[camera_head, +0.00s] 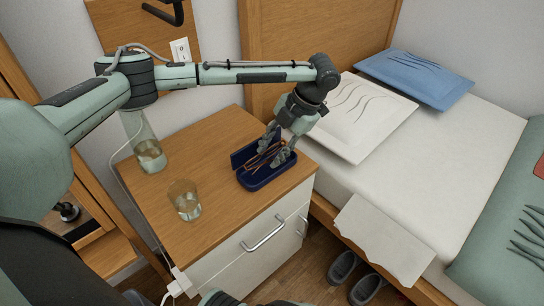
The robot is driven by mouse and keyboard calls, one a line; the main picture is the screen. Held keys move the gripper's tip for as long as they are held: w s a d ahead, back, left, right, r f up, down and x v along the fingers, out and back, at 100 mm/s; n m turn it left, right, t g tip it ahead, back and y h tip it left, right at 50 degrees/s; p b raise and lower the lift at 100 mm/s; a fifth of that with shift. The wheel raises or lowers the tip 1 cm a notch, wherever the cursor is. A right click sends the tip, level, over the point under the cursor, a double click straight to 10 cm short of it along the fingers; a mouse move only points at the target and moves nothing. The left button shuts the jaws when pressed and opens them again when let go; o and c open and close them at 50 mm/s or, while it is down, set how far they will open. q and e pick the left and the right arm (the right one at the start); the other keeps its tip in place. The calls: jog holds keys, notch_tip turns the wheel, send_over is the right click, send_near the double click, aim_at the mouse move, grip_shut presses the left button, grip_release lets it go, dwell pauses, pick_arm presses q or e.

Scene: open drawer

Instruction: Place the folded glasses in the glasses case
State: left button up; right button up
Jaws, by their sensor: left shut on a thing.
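The glasses case (257,184) is dark blue and stands open on the nightstand, near its right edge. The folded glasses (262,157) look thin and orange-brown, and they are at the case opening. My left gripper (273,154) comes down over the case from above and is shut on the glasses. Its fingers hide part of the glasses and of the case. I cannot tell whether the glasses touch the inside of the case. My right gripper is not in view.
A glass (184,203) with liquid stands left of the case on the nightstand (215,235). A taller carafe (150,157) stands behind it under my left arm. The bed (430,165) with pillows is to the right. A cable runs down the nightstand's left side.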

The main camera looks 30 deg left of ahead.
pick_arm(q)
jog(key=shift+f, duration=1.05)
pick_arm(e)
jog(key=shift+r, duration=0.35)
pick_arm(q)
jog(key=o, duration=1)
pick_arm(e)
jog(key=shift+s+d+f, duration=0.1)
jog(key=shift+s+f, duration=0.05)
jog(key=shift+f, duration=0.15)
